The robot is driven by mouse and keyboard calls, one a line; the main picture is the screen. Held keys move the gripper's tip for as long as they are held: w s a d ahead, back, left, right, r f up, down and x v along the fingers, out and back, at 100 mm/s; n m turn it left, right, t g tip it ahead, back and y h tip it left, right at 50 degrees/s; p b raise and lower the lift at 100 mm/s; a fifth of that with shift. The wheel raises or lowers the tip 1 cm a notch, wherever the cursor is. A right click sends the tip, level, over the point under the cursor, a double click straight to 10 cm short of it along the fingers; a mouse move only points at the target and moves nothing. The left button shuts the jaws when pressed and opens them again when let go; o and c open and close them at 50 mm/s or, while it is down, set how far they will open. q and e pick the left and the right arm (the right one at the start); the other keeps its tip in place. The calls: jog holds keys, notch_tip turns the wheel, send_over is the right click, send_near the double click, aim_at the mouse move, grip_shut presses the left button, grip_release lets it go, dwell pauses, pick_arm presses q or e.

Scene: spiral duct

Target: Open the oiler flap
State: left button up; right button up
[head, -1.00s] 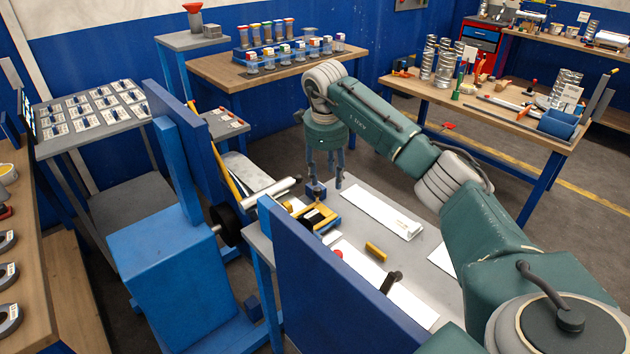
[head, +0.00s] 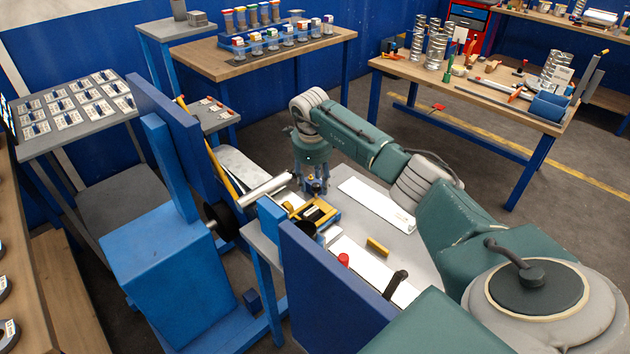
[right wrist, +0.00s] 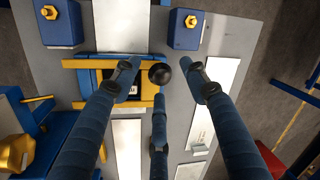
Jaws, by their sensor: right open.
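My right gripper (head: 316,187) is open and points down over the grey bench, beside a yellow-framed unit (head: 321,210) with dark parts inside. In the right wrist view the spread fingers of this gripper (right wrist: 163,78) surround a round black knob (right wrist: 160,73). The knob lies between the fingertips, and nothing appears gripped. The yellow-framed unit (right wrist: 115,62) lies to the left of the knob, partly hidden by a finger. I cannot tell which part is the oiler flap. My left gripper is not in view.
Two blue blocks with yellow bolts (right wrist: 185,32) (right wrist: 62,25) stand close by the fingers. A tall blue panel (head: 335,290) edges the near side of the bench. A white strip (head: 375,205) lies flat on the right, with a yellow block (head: 377,247) nearer.

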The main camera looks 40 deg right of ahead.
jog(key=shift+f, duration=0.45)
jog(key=shift+d+f, duration=0.1)
jog(key=shift+f, duration=0.2)
grip_shut()
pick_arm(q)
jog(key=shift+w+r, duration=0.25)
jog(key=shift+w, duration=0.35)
pick_arm(e)
jog(key=shift+d+r, duration=0.1)
